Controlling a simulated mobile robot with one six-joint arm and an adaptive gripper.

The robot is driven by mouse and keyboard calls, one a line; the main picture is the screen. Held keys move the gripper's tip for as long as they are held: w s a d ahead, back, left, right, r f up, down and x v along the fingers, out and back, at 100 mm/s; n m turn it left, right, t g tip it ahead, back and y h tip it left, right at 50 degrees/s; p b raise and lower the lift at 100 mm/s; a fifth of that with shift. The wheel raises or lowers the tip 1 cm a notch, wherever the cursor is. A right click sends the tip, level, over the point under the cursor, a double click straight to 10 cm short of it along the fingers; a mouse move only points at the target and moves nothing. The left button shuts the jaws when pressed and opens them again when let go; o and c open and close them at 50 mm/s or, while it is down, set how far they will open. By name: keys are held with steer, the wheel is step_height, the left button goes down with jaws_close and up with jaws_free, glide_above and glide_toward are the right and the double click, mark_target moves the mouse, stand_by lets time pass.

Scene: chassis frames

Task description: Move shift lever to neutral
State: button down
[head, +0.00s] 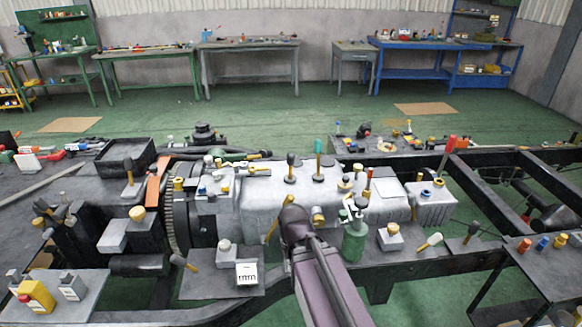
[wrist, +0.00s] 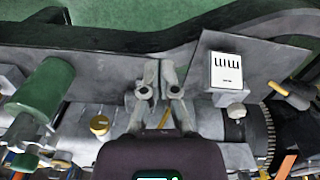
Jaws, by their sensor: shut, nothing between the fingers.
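Several levers stand on the grey gearbox housing (head: 262,205) in the head view; I cannot tell for sure which is the shift lever. One has a dark knob (head: 291,160), and one beside it has a teal grip (head: 318,147). A red-topped lever (head: 449,146) stands at the right. A yellow lever (head: 271,231) tilts just left of my wrist. In the wrist view, my gripper (wrist: 159,78) is shut and empty over the machinery. A thin yellow rod (wrist: 165,118) shows behind the fingers; contact cannot be told. In the head view my arm hides the fingers.
A green cylinder (head: 354,241) stands close right of my wrist. A white box with black marks (head: 247,273) sits on a plate to the left; it also shows in the wrist view (wrist: 226,71). A toothed ring (head: 174,213) and dark frame rails (head: 510,185) surround the housing.

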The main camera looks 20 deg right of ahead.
steer(key=c, duration=1.4)
jaws_free()
